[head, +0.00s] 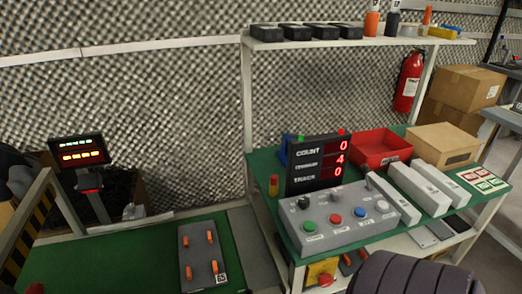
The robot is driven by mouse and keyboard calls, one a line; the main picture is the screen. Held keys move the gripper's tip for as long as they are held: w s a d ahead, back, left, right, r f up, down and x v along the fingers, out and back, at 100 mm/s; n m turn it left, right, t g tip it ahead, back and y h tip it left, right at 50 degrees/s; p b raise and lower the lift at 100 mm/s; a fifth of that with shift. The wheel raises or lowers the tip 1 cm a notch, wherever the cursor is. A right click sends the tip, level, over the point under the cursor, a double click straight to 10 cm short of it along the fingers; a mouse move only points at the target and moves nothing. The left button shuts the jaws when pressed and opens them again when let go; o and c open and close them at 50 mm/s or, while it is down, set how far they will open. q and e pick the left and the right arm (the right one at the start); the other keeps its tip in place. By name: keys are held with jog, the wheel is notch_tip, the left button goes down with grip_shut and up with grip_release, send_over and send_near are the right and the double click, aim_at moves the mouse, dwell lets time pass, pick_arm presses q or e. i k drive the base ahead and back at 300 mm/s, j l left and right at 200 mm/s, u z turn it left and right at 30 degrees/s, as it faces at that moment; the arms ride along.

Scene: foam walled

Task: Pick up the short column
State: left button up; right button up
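Several things could be the short column, and I cannot tell which one it is. Three light grey bars lie side by side on the right of the green-topped bench: a left bar (392,198), a middle bar (418,189) and a right bar (440,184). Their lengths look similar from here. Neither of my grippers can be made out in the head view.
Behind are a red bin (380,150) and a cardboard box (443,145). A grey plate with orange pegs (203,259) lies on the left green surface. A dark ribbed object (415,275) blocks the lower right.

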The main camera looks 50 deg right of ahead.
aim_at(426, 195)
jog(key=z, duration=2.75)
